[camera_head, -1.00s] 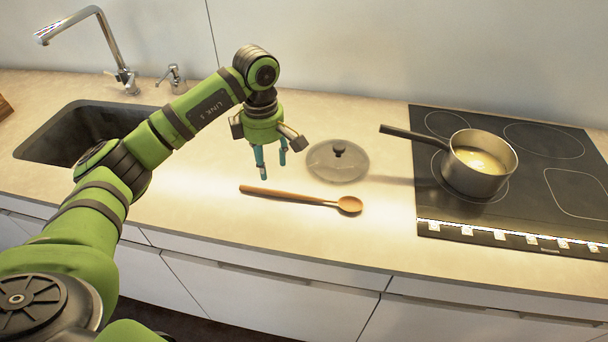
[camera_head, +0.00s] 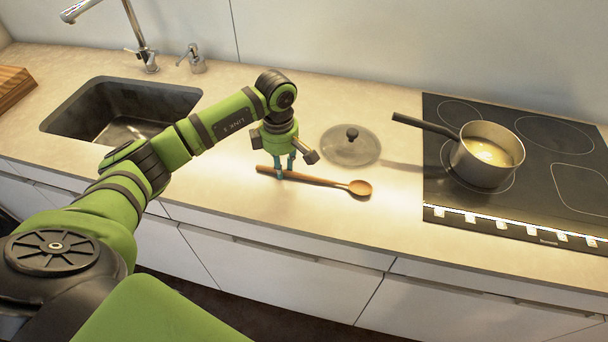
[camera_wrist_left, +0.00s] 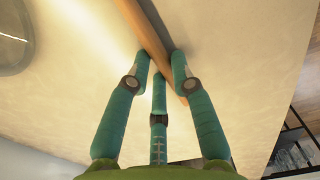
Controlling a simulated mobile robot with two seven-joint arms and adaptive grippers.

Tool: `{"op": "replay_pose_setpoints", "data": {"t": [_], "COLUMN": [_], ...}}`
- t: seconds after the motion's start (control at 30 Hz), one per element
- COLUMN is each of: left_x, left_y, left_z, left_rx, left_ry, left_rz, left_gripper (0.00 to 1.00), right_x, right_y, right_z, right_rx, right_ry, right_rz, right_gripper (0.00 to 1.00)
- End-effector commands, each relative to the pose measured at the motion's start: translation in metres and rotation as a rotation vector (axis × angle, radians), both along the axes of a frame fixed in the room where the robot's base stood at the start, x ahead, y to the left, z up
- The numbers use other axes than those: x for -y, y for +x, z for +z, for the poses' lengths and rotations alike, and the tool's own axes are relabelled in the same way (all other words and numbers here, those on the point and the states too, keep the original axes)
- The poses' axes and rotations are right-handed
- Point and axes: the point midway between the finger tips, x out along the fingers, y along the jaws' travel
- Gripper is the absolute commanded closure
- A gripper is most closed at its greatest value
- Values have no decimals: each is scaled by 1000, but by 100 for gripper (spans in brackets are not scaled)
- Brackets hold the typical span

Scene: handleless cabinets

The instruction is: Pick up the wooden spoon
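The wooden spoon (camera_head: 325,182) lies on the counter, its bowl to the right and its handle pointing left. My left gripper (camera_head: 284,170) points down at the left part of the handle. In the left wrist view, the handle (camera_wrist_left: 149,30) runs diagonally between the teal fingertips of my left gripper (camera_wrist_left: 160,58). The fingertips are drawn in on both sides of the handle and appear to touch it, with a third finger below. The spoon shows no clear gap from the counter. My right gripper is not in view.
A glass lid (camera_head: 350,148) with a dark knob lies just behind the spoon. A pot (camera_head: 485,158) with a long handle stands on the black cooktop (camera_head: 440,205) at the right. A sink (camera_head: 120,112) is at the left. The counter in front of the spoon is clear.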

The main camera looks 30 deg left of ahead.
Motion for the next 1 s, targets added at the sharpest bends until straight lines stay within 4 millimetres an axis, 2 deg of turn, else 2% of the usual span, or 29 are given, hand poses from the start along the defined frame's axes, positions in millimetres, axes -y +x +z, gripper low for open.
{"op": "replay_pose_setpoints", "data": {"t": [0.3, 0.57, 0.77, 1.0], "left_x": [0, 0, 0, 39], "left_y": [0, 1, 2, 41], "left_z": [0, 8, 38, 70], "left_rx": [-1, 2, 7, 5], "left_ry": [0, -1, 0, -3], "left_rz": [0, 0, -1, -3], "left_gripper": [100, 100, 100, 100], "right_x": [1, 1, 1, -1], "right_y": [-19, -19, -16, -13], "right_z": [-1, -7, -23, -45], "right_rx": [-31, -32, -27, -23], "right_ry": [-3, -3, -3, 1], "right_rz": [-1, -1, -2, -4], "right_gripper": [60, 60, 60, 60]}}
